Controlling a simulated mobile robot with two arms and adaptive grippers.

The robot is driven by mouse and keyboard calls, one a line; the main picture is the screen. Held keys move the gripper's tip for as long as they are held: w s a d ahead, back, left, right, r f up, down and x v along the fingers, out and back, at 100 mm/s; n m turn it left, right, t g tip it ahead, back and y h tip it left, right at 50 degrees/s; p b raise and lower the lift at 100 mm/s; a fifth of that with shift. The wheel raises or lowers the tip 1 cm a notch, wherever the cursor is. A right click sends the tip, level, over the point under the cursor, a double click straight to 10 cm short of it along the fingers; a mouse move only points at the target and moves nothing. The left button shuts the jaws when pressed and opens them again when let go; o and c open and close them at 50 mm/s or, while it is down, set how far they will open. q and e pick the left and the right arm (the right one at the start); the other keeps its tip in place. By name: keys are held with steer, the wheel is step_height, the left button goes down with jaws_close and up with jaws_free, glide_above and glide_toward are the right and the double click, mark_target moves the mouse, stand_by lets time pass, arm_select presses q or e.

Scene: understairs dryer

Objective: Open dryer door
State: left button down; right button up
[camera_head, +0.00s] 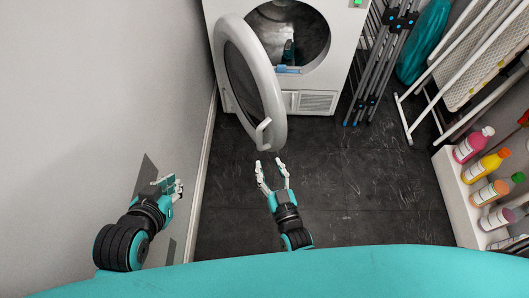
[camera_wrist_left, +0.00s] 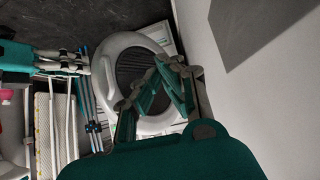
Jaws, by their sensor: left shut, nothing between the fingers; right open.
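The white dryer (camera_head: 335,50) stands at the top of the head view with its round drum opening showing. Its door (camera_head: 274,92) is swung open to the left, and I see its pale ring and dark glass. The door handle (camera_head: 263,132) is on the ring's near lower edge. My right gripper (camera_head: 271,163) is open and empty, just below the handle in the picture, apart from it. My left gripper (camera_head: 179,186) is shut and empty beside the left wall, away from the door. In the left wrist view the door ring (camera_wrist_left: 113,62) shows behind the left fingers (camera_wrist_left: 160,78).
A grey wall (camera_head: 100,80) runs along the left, close to my left arm. Folded racks (camera_head: 385,60) and an ironing board (camera_head: 480,60) lean at the right. A shelf with several bottles (camera_head: 473,145) stands at the right edge. The dark floor (camera_head: 360,190) between is clear.

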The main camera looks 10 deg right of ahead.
steer(key=shift+s+d, duration=0.15)
steer(key=shift+s, duration=0.75)
